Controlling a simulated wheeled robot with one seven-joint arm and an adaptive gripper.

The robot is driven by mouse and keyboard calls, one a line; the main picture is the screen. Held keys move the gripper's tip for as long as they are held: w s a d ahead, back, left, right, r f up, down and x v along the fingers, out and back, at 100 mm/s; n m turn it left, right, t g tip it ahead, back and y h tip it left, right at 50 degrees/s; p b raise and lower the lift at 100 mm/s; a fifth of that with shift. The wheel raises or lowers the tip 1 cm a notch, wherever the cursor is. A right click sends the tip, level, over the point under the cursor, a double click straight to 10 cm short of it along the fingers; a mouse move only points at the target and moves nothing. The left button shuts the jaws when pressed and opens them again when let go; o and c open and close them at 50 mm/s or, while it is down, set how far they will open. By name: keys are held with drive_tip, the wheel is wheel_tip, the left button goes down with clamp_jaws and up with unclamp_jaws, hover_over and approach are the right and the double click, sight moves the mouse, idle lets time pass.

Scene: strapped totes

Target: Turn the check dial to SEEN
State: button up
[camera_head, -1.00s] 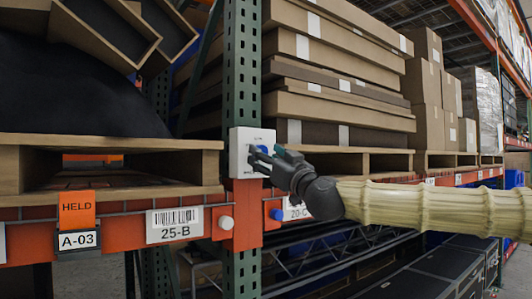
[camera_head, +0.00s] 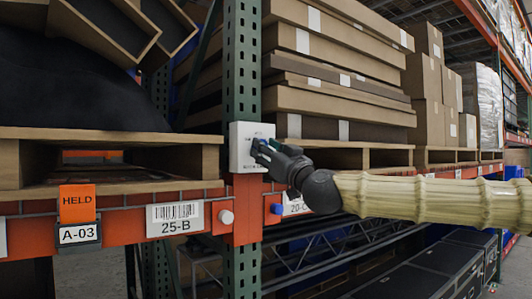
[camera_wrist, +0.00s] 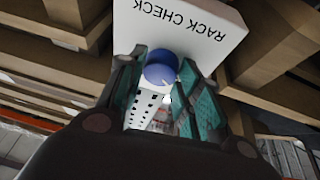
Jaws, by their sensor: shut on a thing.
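The white check panel (camera_head: 238,158) is fixed to the green rack upright. In the wrist view the panel (camera_wrist: 215,30) reads "RACK CHECK", upside down. The check dial is a round blue knob (camera_wrist: 160,70) with a small pale mark, on the panel's face. In the head view only a sliver of blue shows. My gripper (camera_head: 260,149) reaches in from the right, its fingers at the panel. In the wrist view my gripper (camera_wrist: 158,82) has one finger on each side of the knob and is shut on it. The position lettering is too small or hidden to read.
An orange HELD tag (camera_head: 77,203) hangs left. Pallets with flat cartons (camera_head: 340,99) stand behind my arm.

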drive_tip(key=m+h+b, duration=0.1)
drive_tip(key=m, duration=0.1)
drive_tip(key=m+t+h+b, duration=0.1)
drive_tip(key=m, duration=0.1)
drive_tip(key=shift+s+a, duration=0.15)
drive_tip(key=m+h, duration=0.2)
drive_tip(key=m, duration=0.1)
drive_tip(key=shift+r+m+b, duration=0.1)
drive_tip(key=shift+m+b, duration=0.2)
drive_tip(key=shift+m, duration=0.1)
drive_tip(key=m+h, duration=0.1)
drive_tip(key=m, duration=0.2)
drive_tip(key=m+h, duration=0.1)
drive_tip(key=m, duration=0.2)
drive_tip(key=shift+s+a+r+m+g+h, duration=0.1)
drive_tip(key=shift+a+r+m+g+h, duration=0.1)
drive_tip(key=shift+m+g+h, duration=0.15)
drive_tip(key=shift+m, duration=0.25)
drive_tip(key=o, duration=1)
drive_tip(key=shift+o, duration=0.2)
drive_tip(key=shift+s+d, duration=0.1)
